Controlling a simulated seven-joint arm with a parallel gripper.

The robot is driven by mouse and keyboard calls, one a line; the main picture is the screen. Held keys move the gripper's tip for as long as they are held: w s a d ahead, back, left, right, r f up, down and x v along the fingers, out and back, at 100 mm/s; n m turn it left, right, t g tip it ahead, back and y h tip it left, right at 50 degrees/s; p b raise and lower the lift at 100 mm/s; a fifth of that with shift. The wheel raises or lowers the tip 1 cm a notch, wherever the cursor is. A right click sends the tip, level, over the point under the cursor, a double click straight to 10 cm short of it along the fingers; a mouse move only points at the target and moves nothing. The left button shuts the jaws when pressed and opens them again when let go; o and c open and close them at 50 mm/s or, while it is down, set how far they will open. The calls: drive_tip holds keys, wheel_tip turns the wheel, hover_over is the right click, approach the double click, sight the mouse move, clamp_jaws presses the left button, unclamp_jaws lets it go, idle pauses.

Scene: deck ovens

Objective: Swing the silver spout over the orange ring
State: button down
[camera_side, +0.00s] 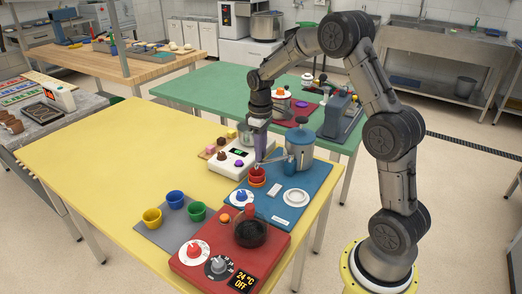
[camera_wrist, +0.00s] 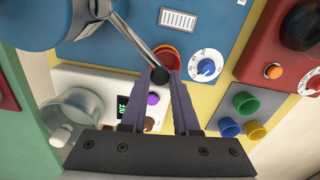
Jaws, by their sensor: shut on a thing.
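The silver spout (camera_wrist: 135,42) is a thin metal arm running from the grey-blue pot (camera_side: 300,145) on the blue board (camera_side: 290,213). It ends in a dark round knob (camera_wrist: 160,75). My gripper (camera_wrist: 164,78) is shut on that knob, with a purple finger on each side of it. In the side view my gripper (camera_side: 258,160) points down at the board's left part. A red-orange round piece (camera_wrist: 172,54) shows just past the knob, partly covered by the spout. In the side view it looks like a red cup (camera_side: 257,171) above an orange ring (camera_side: 257,183), just under my fingertips.
A white dial (camera_wrist: 207,66) with a blue knob sits beside the red-orange piece. A white scale (camera_side: 232,158) stands behind. A red control panel (camera_side: 277,255) and several coloured cups on a grey mat (camera_side: 160,236) lie in front. The yellow table's left side (camera_side: 90,150) is clear.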

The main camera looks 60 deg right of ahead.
drive_tip(key=c, duration=0.7)
unclamp_jaws()
drive_tip(key=shift+o, duration=0.2)
drive_tip(key=shift+r, duration=0.15)
wheel_tip(320, 180, up, 14)
